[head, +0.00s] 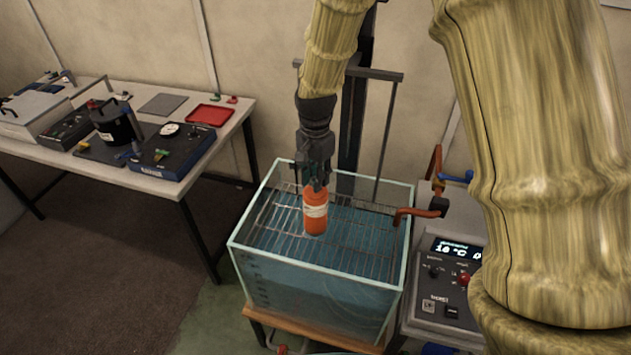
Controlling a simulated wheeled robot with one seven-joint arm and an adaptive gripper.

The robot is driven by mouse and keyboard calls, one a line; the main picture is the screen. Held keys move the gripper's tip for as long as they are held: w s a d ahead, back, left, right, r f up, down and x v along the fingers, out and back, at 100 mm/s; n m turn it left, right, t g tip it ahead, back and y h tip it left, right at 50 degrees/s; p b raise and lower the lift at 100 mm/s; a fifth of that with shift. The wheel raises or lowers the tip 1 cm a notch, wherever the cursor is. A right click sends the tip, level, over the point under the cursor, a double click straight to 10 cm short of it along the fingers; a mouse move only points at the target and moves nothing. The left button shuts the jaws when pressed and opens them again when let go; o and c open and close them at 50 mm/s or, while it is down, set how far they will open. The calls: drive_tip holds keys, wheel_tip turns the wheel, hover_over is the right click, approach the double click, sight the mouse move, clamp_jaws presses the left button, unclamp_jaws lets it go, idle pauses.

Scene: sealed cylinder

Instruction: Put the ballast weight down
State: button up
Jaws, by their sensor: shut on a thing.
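My gripper (316,186) points down over the glass tank and is shut on the top of an orange cylinder (316,225) with a pale band around its middle. It is the only thing I see in the jaws; I cannot tell from its look whether it is the ballast weight. The cylinder is upright, over the wire rack (280,246) in the tank (310,278). I cannot tell whether its bottom touches the rack. The fingertips are small and dark, and the grip itself is partly hidden.
A dark post stands behind the tank. The left table (215,150) holds a black handled pot (116,122), a blue gauge box (172,150) and a red tray (209,115).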

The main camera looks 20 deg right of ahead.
drive_tip(key=shift+f+p, duration=0.75)
drive_tip(key=shift+f, duration=0.55)
drive_tip(key=shift+s+f, duration=0.1)
drive_tip(key=shift+f, duration=0.3)
drive_tip(key=o, duration=0.9)
drive_tip(key=shift+o, duration=0.6)
drive_tip(key=shift+f, duration=0.2)
drive_tip(key=shift+r, duration=0.1)
drive_tip(key=shift+r+b, duration=0.4)
drive_tip(key=shift+r, duration=0.35)
wheel_tip(320, 180, up, 12)
drive_tip(key=b, duration=0.4)
drive_tip(key=shift+f, duration=0.25)
